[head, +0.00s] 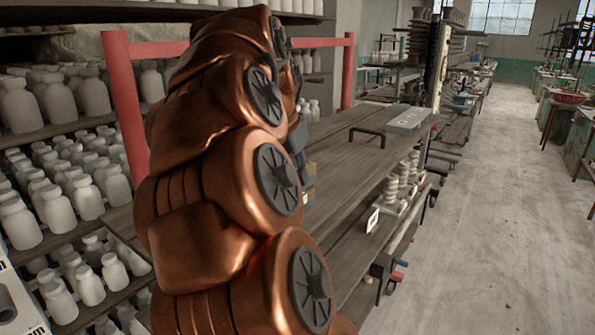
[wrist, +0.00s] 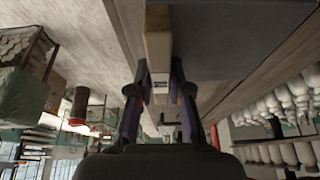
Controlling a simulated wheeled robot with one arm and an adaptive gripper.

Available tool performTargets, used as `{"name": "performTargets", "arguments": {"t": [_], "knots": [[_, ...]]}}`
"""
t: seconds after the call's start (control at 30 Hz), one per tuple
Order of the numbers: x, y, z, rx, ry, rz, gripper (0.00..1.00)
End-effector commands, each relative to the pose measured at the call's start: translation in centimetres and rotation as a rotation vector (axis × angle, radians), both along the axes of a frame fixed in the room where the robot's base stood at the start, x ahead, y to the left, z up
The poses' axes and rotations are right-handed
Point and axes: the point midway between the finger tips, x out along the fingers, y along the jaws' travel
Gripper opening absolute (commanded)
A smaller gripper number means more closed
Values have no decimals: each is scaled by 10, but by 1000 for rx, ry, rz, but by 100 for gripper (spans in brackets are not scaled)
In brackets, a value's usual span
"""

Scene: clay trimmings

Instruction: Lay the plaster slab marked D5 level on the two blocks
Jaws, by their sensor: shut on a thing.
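My gripper (wrist: 159,82) shows in the wrist view, its two dark fingers closed on a narrow pale piece (wrist: 161,98) with a small dark mark on its end. Whether this piece belongs to the D5 slab or is a block, I cannot tell. A light wood strip (wrist: 158,38) runs up from between the fingertips, beside a broad dark grey panel (wrist: 225,40). A grey slab (head: 408,119) lies at the table's far end. No D5 marking is readable.
The wooden table (head: 345,150) carries a black handle-shaped bar (head: 367,132). Racks of pale bottles (head: 75,190) and a red frame (head: 125,105) are at left. The aisle floor (head: 490,210) is open.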

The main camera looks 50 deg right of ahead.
Motion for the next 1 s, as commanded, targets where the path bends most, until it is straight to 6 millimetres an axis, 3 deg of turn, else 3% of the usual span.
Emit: {"name": "performTargets", "arguments": {"t": [0.13,0.17,0.4,0.77,1.0], "knots": [[0,0,0,0,0,0,0],[0,0,0,0,0,0,21],[0,0,0,0,1,0,46],[0,1,1,0,0,1,48],[0,8,21,-2,-1,4,48]]}}
